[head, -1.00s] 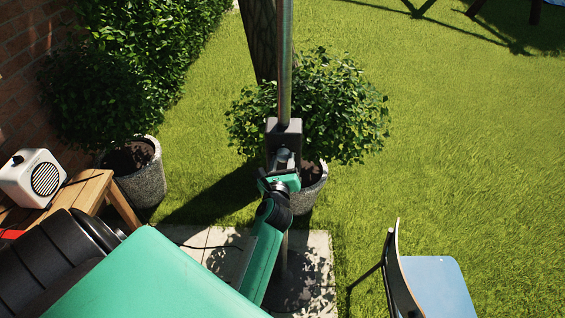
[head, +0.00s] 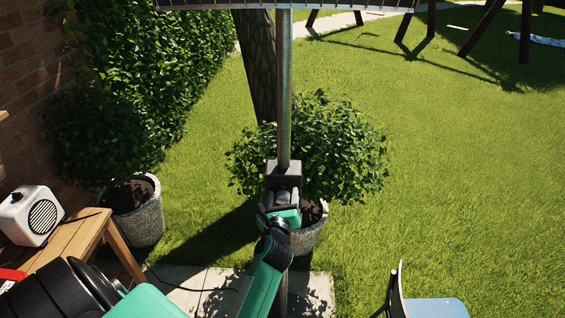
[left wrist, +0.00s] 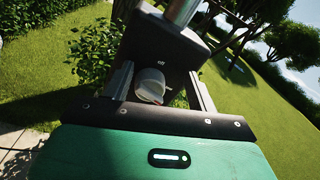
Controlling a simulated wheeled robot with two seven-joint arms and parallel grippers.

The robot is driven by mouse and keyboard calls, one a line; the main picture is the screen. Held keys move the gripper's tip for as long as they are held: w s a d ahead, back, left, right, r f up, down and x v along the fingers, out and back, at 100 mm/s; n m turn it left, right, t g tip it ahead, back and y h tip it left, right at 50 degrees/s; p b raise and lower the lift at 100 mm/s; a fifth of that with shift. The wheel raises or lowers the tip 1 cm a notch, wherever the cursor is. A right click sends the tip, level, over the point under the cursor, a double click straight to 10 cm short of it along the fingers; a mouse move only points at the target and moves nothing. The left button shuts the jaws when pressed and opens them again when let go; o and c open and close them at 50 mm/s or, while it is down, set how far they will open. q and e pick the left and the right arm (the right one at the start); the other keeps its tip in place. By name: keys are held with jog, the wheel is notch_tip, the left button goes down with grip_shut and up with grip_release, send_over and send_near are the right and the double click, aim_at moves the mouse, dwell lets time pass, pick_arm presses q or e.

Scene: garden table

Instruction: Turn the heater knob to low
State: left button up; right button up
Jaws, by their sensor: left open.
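The patio heater's metal pole (head: 284,95) stands upright in the middle of the head view. Its dark control box (head: 284,172) is on the pole, and the box also fills the upper middle of the left wrist view (left wrist: 165,48). The pale round knob (left wrist: 150,85) is on the box face. My left gripper (head: 280,202) is at the box; in the left wrist view its open fingers (left wrist: 161,82) are on either side of the knob. Whether they touch it I cannot tell. A label reading "off" (left wrist: 236,68) shows on the box; the knob's pointer is unclear. My right gripper is not in view.
A potted bush (head: 320,150) stands right behind the heater. A wooden table (head: 75,245) with a white speaker (head: 30,215) is at the left, beside another planter (head: 137,210). A chair (head: 425,305) is at the lower right. Open lawn (head: 470,180) lies to the right.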

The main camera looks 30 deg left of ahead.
pick_arm(q)
notch_tip(320, 180, up, 17)
jog(key=b, duration=0.2)
dwell(0.3)
